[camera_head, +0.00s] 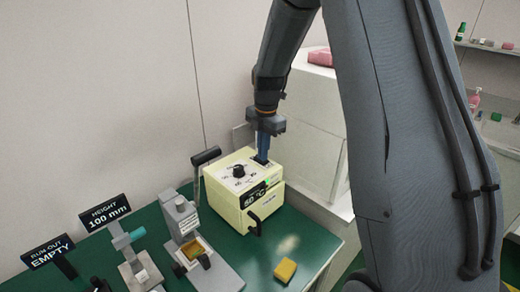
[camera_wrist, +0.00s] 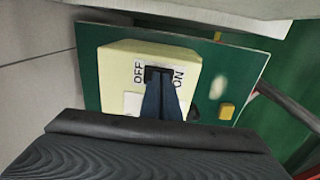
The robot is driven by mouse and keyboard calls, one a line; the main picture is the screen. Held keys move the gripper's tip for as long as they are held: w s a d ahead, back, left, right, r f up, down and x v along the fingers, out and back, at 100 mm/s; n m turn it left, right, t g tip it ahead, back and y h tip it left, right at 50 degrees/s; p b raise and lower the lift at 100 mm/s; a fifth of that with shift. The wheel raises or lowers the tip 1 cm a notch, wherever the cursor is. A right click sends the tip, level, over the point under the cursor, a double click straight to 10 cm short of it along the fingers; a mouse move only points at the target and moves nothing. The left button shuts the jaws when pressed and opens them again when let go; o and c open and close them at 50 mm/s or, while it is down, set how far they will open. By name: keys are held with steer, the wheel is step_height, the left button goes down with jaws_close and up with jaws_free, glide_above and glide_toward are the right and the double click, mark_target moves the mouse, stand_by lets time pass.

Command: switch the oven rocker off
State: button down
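The oven is a cream box (camera_head: 222,190) on the green table, with a black dial on top, a "50 °C" display and a small green light at the front edge. It also shows in the wrist view (camera_wrist: 120,62). Its black rocker (camera_wrist: 153,73) lies between the labels OFF on the left and ON on the right. My gripper (camera_head: 262,160) points down at the rocker's corner of the oven top. In the wrist view its blue fingers (camera_wrist: 160,84) are together, with tips at or just above the rocker. They partly hide it; contact and tilt cannot be told.
A grey device (camera_head: 183,218) with a black-handled lever stands left of the oven. Signs reading "HEIGHT 100 mm" (camera_head: 104,212) and "RUN OUT EMPTY" (camera_head: 48,252) stand farther left. A yellow block (camera_head: 285,270) lies in front. A white cabinet (camera_head: 312,140) stands behind right.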

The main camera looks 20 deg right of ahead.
mark_target(266, 162)
stand_by(0.3)
steer(key=shift+s+r+p, duration=0.1)
steer(key=shift+r+p, duration=0.25)
steer(key=shift+r, duration=0.2)
step_height(266, 162, up, 13)
steer(key=s+b, duration=0.1)
steer(key=shift+s+d, duration=0.15)
steer(key=shift+d, duration=0.2)
steer(key=s+a+f+m, duration=0.1)
steer(key=s+f+m, duration=0.3)
steer(key=s+m, duration=0.3)
steer(key=s+a+f+m+b, duration=0.1)
steer(key=s+f+m, duration=0.4)
steer(key=s+m, duration=0.3)
steer(key=s+a+f+m+b, duration=0.1)
steer(key=s+f+m, duration=0.3)
steer(key=s+m, duration=0.4)
steer(key=shift+a+f+m+t, duration=0.3)
steer(key=shift+a+t, duration=0.1)
steer(key=shift+s, duration=0.15)
